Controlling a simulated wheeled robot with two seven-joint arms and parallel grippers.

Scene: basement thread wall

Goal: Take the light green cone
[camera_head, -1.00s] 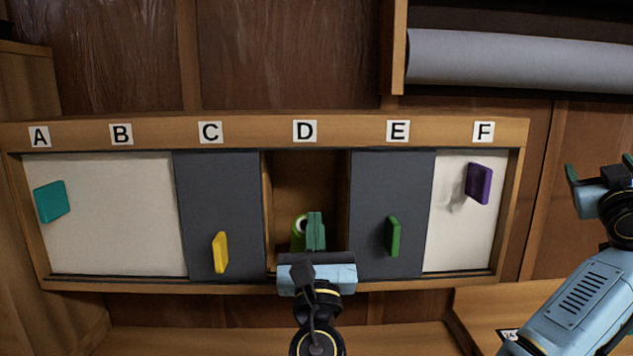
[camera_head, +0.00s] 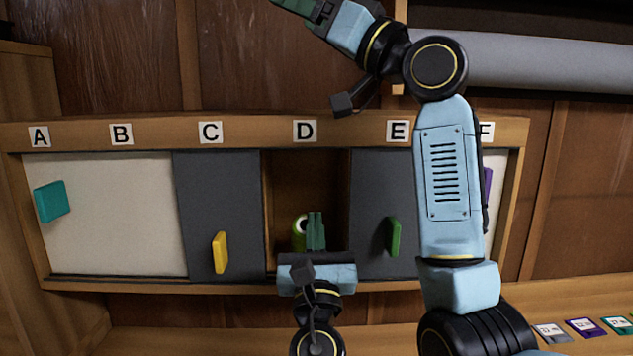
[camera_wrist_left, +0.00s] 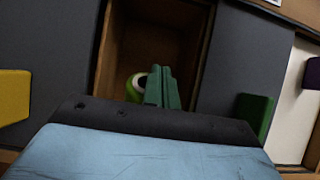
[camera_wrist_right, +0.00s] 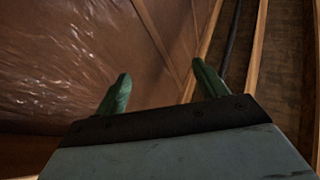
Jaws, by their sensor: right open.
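The light green cone (camera_head: 298,232) stands in the open compartment under label D, with a pale ring and dark hole at its top. It also shows in the left wrist view (camera_wrist_left: 133,91), partly hidden by my left fingers. My left gripper (camera_head: 316,217) is at the opening of D, its fingers together, just right of the cone and overlapping it in view. I see nothing between them and cannot tell whether they touch the cone. My right gripper (camera_wrist_right: 160,78) is open and empty, high in front of the wood panels, cut off by the head view's top edge.
Dark panels with a yellow handle (camera_head: 220,253) and a green handle (camera_head: 393,237) flank the opening. A teal handle (camera_head: 50,202) is on the white panel at left. My right arm crosses in front of E and F. A grey roll (camera_head: 550,62) lies upper right.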

